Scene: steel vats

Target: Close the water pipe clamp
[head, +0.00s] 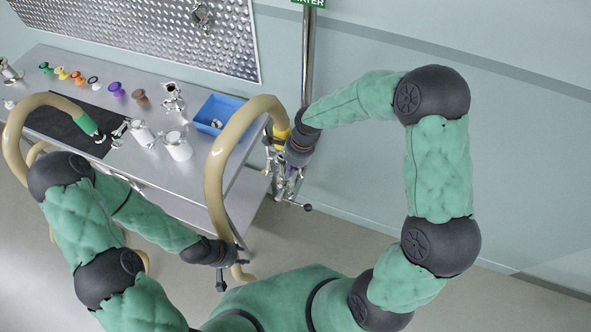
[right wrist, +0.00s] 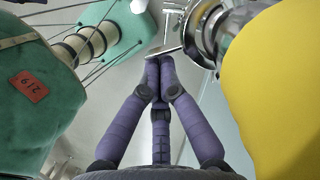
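The water pipe (head: 308,50) runs down the wall under a green sign. At its lower end a beige hose (head: 222,165) with a yellow collar (head: 281,133) meets steel fittings (head: 268,150). My right gripper (head: 291,180) is at these fittings and hides part of them. In the right wrist view its purple fingers (right wrist: 160,66) are together at the tips, right by a thin metal bar (right wrist: 166,50) beside a round steel clamp fitting (right wrist: 208,30). Whether they grip or only touch the bar is unclear.
A steel table (head: 190,85) carries a blue bin (head: 216,112), steel cups (head: 178,146), coloured caps (head: 117,89) and a black mat (head: 60,128). Another hose (head: 48,98) with a green end lies at left. The floor at right is clear.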

